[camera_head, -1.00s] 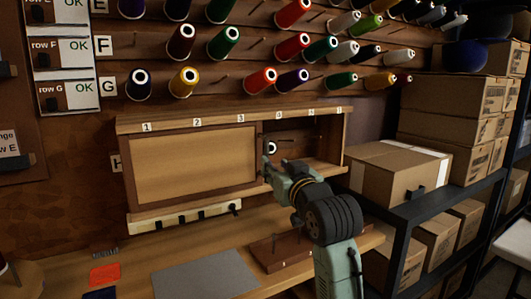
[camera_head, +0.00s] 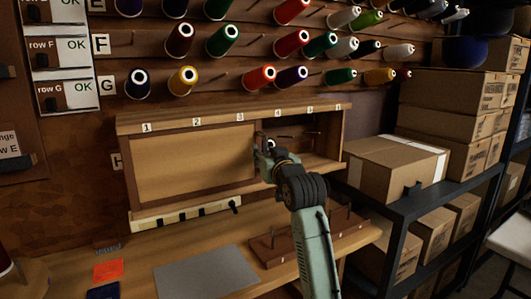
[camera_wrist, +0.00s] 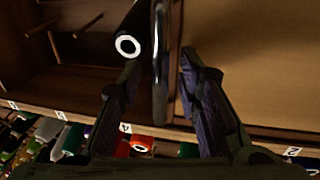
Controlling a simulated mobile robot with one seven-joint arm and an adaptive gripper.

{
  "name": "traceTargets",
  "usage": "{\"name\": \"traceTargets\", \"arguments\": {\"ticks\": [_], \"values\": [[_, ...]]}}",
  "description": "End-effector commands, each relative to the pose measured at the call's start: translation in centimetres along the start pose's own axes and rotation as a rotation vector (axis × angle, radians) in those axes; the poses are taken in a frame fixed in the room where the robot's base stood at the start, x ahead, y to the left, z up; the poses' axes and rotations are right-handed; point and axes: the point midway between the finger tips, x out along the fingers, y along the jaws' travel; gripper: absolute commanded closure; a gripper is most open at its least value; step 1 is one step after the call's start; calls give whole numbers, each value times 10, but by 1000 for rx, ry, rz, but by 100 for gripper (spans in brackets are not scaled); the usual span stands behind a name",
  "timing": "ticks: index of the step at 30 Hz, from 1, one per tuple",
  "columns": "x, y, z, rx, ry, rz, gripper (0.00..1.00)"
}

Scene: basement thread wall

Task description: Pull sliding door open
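The sliding door (camera_head: 190,165) is a light wooden panel covering the left part of a low wall cabinet (camera_head: 330,118). In the wrist view the door (camera_wrist: 250,65) fills the right side, and a dark vertical handle bar (camera_wrist: 161,60) stands near its edge. My gripper (camera_head: 264,146) is at the door's right edge in the head view. In the wrist view my gripper (camera_wrist: 158,78) is open, one finger on each side of the bar, with gaps visible. A dark spool with a white ring (camera_wrist: 127,45) is in the uncovered compartment, beside the bar.
Rows of thread spools (camera_head: 258,78) hang above the cabinet. Below it are a hook strip (camera_head: 180,215), a workbench with a grey mat (camera_head: 205,272) and a pegged wooden board (camera_head: 350,222). A black shelf with cardboard boxes (camera_head: 385,165) stands close on the right.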

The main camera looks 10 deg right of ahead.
Motion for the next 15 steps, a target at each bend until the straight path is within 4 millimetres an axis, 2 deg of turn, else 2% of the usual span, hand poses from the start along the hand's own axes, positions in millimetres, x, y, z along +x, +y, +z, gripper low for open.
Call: {"name": "traceTargets", "arguments": {"ticks": [4,15], "values": [[0,0,0,0,0,0,70],[0,0,0,0,0,0,95]]}}
